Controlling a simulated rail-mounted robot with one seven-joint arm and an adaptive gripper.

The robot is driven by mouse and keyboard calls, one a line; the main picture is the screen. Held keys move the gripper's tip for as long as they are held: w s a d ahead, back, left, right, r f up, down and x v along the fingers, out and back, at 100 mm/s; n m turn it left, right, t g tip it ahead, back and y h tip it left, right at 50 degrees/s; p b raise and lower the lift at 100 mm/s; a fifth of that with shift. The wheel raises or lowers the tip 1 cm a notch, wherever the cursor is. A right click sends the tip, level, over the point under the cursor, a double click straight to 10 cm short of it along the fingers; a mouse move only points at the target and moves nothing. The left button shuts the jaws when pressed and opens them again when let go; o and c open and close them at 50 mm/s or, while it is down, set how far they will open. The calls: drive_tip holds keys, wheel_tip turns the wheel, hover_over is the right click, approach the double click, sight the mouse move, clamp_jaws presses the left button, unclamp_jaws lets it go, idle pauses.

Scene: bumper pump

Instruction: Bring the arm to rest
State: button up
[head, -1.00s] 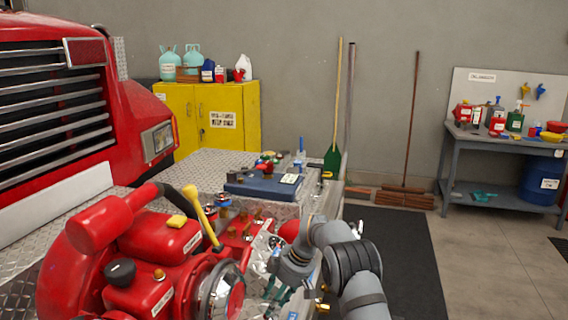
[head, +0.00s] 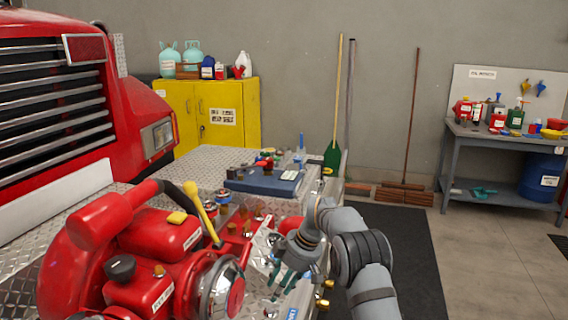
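My arm shows in the head view, with grey links and dark joint bands, reaching up from the bottom edge right of centre. Its wrist bends over to the left beside the red pump (head: 165,262). My gripper (head: 278,278) hangs from the wrist and points down, just above the right part of the diamond-plate bumper deck (head: 207,160). Its fingers are dark, small and partly lost against the clutter behind them. I cannot tell whether they are apart or closed, and I make out nothing held between them.
A blue case (head: 264,182) with small items lies on the deck beyond my wrist. A red truck front (head: 60,90) stands at left. A yellow cabinet (head: 215,115), brooms (head: 408,192) and a grey workbench (head: 510,140) stand further back. The dark floor mat (head: 405,240) at right is clear.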

drive_tip(key=w+v, duration=0.1)
drive_tip(key=v, duration=0.5)
drive_tip(key=x, duration=0.7)
drive_tip(key=s+x, duration=0.1)
drive_tip(key=x, duration=0.3)
drive_tip(key=shift+s+f, duration=0.1)
drive_tip(key=shift+f, duration=0.05)
drive_tip(key=shift+a+f+b, duration=0.1)
drive_tip(key=shift+f+b, duration=0.25)
drive_tip(key=shift+b, duration=0.2)
drive_tip(key=shift+m+t+b, duration=0.3)
drive_tip(key=shift+m+b, duration=0.1)
drive_tip(key=shift+m, duration=0.3)
drive_tip(key=shift+r+m+b, duration=0.25)
drive_tip(key=shift+m+b, duration=0.05)
drive_tip(key=shift+m, duration=0.2)
drive_tip(key=shift+m+t, duration=0.3)
drive_tip(key=shift+r, duration=0.15)
